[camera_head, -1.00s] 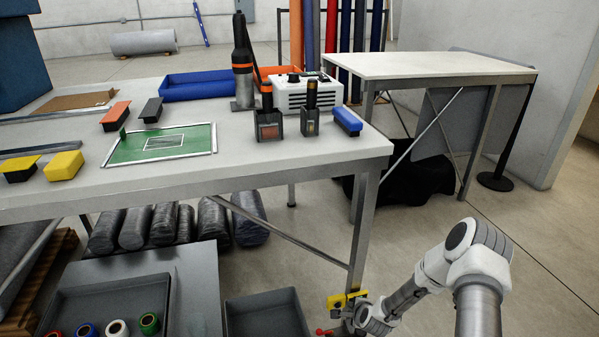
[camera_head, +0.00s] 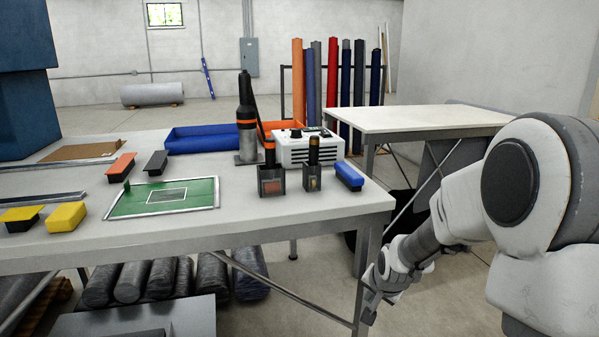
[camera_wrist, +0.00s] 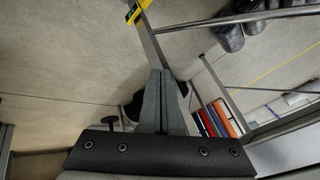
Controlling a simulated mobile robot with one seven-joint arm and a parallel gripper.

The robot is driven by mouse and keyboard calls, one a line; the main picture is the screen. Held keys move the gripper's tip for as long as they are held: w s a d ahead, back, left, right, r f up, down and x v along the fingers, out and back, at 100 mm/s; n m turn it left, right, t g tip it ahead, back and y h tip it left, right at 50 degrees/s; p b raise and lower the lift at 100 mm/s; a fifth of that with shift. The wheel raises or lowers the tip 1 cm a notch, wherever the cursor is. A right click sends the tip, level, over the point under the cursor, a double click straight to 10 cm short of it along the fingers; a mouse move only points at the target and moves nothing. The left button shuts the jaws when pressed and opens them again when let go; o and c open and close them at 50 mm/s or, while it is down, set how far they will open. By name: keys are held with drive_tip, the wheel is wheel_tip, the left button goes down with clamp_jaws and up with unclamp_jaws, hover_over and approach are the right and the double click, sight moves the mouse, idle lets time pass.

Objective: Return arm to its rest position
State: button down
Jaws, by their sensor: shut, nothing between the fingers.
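My arm is folded at the right of the head view, its white and grey links large in front of the camera. My gripper (camera_head: 368,312) hangs low beside the workbench's front right leg, below the table top. In the wrist view my gripper (camera_wrist: 160,75) shows its two grey fingers pressed together with nothing between them. Beyond the fingers, a yellow piece (camera_wrist: 137,10) with dark marks shows at the top edge, apart from them.
The workbench (camera_head: 250,221) holds a green board (camera_head: 125,209), tool holders (camera_head: 271,181), a white box (camera_head: 300,151) and blue (camera_head: 200,140) and orange bins. A second table (camera_head: 430,119) stands behind my arm. Dark wrapped rolls (camera_head: 131,281) lie under the bench. Floor shows between the tables.

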drive_tip(key=s+a+r+n, duration=0.1)
drive_tip(key=s+r+n, duration=0.2)
drive_tip(key=s+r, duration=0.45)
drive_tip(key=s+a+r+n, duration=0.15)
drive_tip(key=s+r, duration=0.25)
drive_tip(key=s, duration=0.7)
drive_tip(key=s+r+n, duration=0.3)
drive_tip(key=s+r, duration=0.3)
drive_tip(key=s, duration=0.3)
wheel_tip(320, 180, up, 26)
drive_tip(key=p, duration=2.6)
drive_tip(key=shift+s+r+g+p, duration=0.15)
drive_tip(key=shift+g+p, duration=0.2)
drive_tip(key=shift+g, duration=0.05)
drive_tip(key=shift+a, duration=0.1)
